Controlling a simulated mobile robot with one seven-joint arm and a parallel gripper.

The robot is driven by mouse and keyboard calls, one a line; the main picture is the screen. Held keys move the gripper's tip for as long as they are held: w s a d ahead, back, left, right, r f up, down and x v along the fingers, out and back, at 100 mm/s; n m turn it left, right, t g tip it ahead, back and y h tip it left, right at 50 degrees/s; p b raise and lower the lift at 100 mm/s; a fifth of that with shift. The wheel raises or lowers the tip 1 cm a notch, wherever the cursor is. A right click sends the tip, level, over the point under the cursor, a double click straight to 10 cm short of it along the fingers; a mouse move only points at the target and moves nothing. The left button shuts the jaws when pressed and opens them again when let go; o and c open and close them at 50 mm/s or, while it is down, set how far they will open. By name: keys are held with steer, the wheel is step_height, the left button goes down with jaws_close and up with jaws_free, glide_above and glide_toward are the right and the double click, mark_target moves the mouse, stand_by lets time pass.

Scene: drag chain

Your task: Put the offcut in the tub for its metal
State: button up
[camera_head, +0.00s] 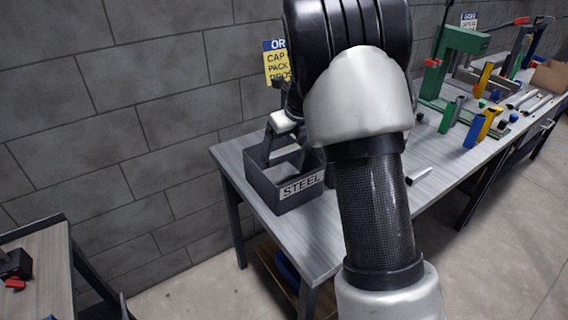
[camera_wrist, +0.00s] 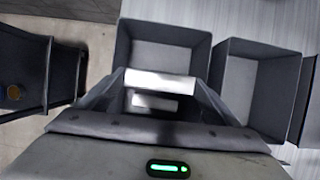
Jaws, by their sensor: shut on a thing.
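The offcut (camera_wrist: 160,79) is a pale, silvery piece held crosswise between the fingertips of my gripper (camera_wrist: 150,92) in the wrist view. In that view it is in front of the opening of a grey open tub (camera_wrist: 122,48), whose visible floor looks empty. In the head view a dark grey tub (camera_head: 262,187) labelled STEEL stands near the left end of the bench. My gripper (camera_head: 268,155) points down over its left rear part there, and the offcut cannot be made out. A second grey tub (camera_wrist: 216,85) stands to the right in the wrist view; my arm hides it in the head view.
The grey bench (camera_head: 240,165) ends just left of the STEEL tub. A short silvery bar (camera_head: 418,176) lies on the bench right of my arm. A green machine (camera_head: 455,60) and several coloured parts stand farther right. A lower table (camera_head: 40,265) is at left.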

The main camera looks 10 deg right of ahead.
mark_target(286, 157)
steer(key=shift+f+b, duration=0.5)
steer(key=shift+f, duration=1.7)
steer(key=shift+f, duration=0.6)
steer(key=o, duration=0.9)
steer(key=shift+o, duration=0.2)
